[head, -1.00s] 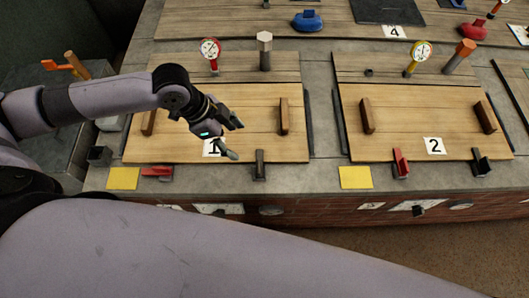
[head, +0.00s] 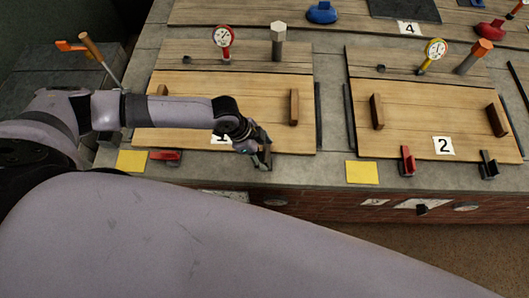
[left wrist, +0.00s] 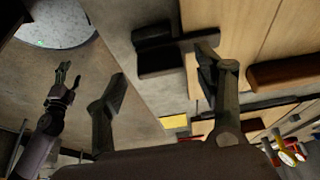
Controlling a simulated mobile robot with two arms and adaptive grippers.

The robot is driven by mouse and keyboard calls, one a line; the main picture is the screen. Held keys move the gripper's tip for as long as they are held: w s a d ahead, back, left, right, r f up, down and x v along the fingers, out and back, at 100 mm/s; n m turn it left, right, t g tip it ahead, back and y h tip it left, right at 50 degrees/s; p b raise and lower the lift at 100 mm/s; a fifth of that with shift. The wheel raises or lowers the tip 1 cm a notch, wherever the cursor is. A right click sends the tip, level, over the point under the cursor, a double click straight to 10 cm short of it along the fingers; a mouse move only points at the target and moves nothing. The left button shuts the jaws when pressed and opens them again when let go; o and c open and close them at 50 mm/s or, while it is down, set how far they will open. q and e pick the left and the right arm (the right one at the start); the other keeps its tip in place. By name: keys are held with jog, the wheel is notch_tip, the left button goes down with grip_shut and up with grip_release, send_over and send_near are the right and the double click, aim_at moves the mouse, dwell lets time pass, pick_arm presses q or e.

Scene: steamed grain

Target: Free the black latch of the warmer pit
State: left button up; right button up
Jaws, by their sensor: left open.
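My left gripper (head: 258,148) is open at the front edge of lid 1 (head: 190,90), right over the black latch (head: 265,163), which it partly hides. In the left wrist view the dark latch (left wrist: 160,58) lies ahead of and between the spread fingers (left wrist: 165,95); contact cannot be told. Lid 1 has a red-rimmed gauge (head: 223,37) and a red latch (head: 166,156). Lid 2 (head: 420,90) has a yellow-rimmed gauge (head: 436,49), a red latch (head: 407,160) and a black latch (head: 488,164). The needles are too small to read. My right gripper (left wrist: 67,82) appears open in the left wrist view.
Yellow squares (head: 131,160) (head: 362,172) lie on the grey counter's front strip. Lid 1's right wooden handle (head: 294,107) stands just behind the gripper. Dark bars (head: 318,115) run between the lids. A hexagonal post (head: 278,41) stands farther back.

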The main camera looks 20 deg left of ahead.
pick_arm(q)
jog(key=shift+x, duration=0.85)
jog(key=shift+c, duration=0.3)
grip_shut()
